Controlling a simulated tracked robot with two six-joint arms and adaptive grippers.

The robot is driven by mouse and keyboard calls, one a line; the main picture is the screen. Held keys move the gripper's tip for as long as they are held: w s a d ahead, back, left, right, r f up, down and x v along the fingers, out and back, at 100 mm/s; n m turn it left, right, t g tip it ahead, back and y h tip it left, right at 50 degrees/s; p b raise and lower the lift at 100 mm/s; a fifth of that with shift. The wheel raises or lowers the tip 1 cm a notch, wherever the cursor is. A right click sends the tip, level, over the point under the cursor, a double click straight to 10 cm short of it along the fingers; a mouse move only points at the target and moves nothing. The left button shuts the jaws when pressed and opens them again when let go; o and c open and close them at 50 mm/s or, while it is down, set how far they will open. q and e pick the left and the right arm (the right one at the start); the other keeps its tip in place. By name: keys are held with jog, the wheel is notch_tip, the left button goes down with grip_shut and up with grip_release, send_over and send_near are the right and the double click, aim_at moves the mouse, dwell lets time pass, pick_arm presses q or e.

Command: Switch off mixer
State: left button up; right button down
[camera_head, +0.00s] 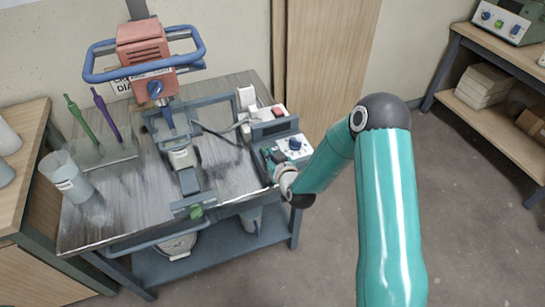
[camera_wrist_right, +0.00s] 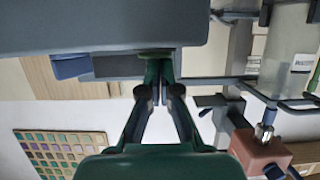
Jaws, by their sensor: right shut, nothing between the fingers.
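The mixer has an orange-red motor head (camera_head: 143,45) with a blue ring handle, above the grey worktable. A control box (camera_head: 293,147) with a pale face and a blue knob (camera_head: 294,144) sits at the table's right edge. My right gripper (camera_head: 268,156) is beside the box, on its left in the head view, partly hidden by its own wrist. In the right wrist view its fingers (camera_wrist_right: 159,75) are closed together and empty. Their tips are close to a dark blue-grey body (camera_wrist_right: 100,25) and a green patch; contact is unclear. The left gripper is not in view.
A red part (camera_head: 279,112) shows on a grey unit behind the control box. A translucent cup (camera_head: 66,177) and green and purple tools stand on the table's left. Shelving (camera_head: 490,110) stands at the right. Open floor lies between.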

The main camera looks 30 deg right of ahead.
jog(key=shift+w+r, duration=0.1)
jog(key=shift+r, duration=0.7)
